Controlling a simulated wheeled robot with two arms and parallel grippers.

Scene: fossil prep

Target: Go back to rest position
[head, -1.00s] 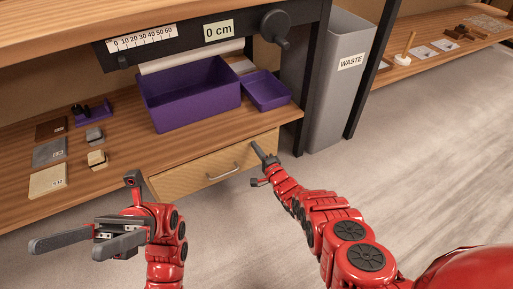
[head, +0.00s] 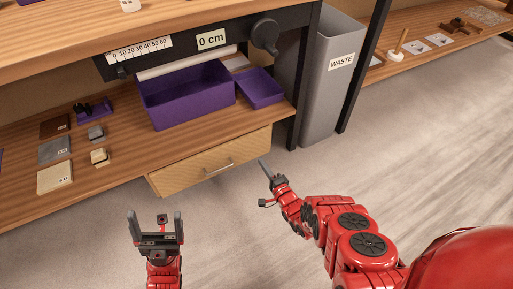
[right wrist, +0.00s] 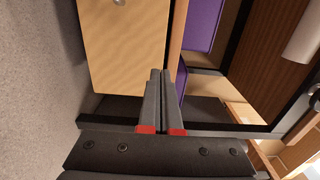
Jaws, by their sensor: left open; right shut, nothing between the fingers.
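My left gripper (head: 155,227) is open and empty, fingers pointing up in the head view, above the floor in front of the workbench. My right gripper (head: 265,169) is shut and empty, apart from the drawer and to the right of its handle. In the right wrist view its two fingers (right wrist: 164,85) lie together with nothing between them. The light wooden drawer (head: 206,166) with a metal handle (head: 218,168) sits under the lower shelf; its front also shows in the right wrist view (right wrist: 125,45).
The lower shelf (head: 120,165) holds a purple bin (head: 190,105), a smaller purple tray (head: 262,92), sample slabs (head: 55,176) and small blocks (head: 98,156). A grey waste bin (head: 330,95) stands right of the bench. The floor (head: 420,150) at right is clear.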

